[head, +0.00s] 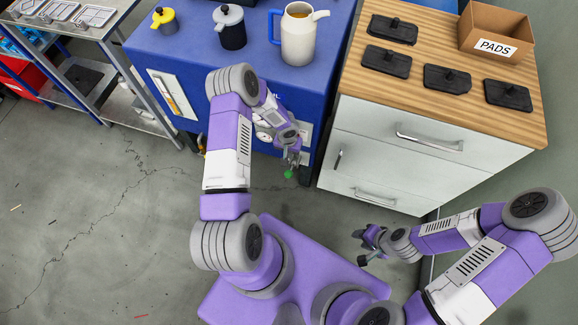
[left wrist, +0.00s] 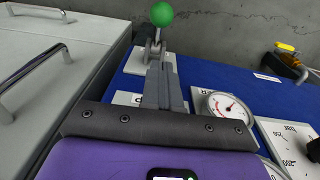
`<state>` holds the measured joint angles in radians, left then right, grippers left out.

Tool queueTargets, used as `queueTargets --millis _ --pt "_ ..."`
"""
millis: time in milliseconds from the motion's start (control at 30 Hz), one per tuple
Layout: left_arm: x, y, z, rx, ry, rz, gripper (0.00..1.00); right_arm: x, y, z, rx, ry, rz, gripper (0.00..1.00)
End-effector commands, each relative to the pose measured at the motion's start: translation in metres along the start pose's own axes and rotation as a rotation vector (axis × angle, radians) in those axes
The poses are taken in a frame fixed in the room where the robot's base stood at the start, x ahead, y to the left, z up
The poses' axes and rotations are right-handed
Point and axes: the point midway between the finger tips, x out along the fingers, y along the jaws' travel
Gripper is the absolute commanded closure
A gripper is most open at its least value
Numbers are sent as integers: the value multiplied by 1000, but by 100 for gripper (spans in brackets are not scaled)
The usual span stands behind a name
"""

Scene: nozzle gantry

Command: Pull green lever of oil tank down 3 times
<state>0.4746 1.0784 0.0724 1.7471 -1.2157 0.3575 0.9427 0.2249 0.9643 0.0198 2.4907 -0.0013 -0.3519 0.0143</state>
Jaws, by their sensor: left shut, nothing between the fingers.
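The oil tank (head: 310,90) is a blue cabinet at the top middle of the head view, and its blue face (left wrist: 205,75) shows in the left wrist view. The lever's round green knob (head: 289,174) is beside my left gripper (head: 293,158). In the left wrist view the green knob (left wrist: 161,14) stands just past the tips of my left gripper (left wrist: 157,60), above a light mounting plate (left wrist: 136,62). My left gripper is shut and empty. Its fingers partly hide the lever shaft; contact cannot be told. My right gripper (head: 361,246) is open and empty over the floor.
A round gauge (left wrist: 229,106) is right of the left fingers. A grey drawer cabinet (head: 400,150) with a wooden top stands right of the tank. A white jug (head: 299,38) and a dark canister (head: 230,28) stand on the tank. A metal cart (head: 85,35) is at left.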

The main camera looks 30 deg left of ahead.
Motion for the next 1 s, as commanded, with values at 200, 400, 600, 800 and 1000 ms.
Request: queueTargets --millis 200,400,600,800,1000 --pt "47 1 6 2 -2 1 100 14 5 -1 0 0 0 61" --pt "63 3 19 1 1 2 100 20 7 -1 0 0 0 61" --pt "68 4 23 0 1 2 100 21 8 -1 0 0 0 61" --pt "68 4 24 0 1 2 100 21 8 -1 0 0 0 61" --pt "68 3 23 -4 2 2 100 21 8 -1 0 0 0 61"
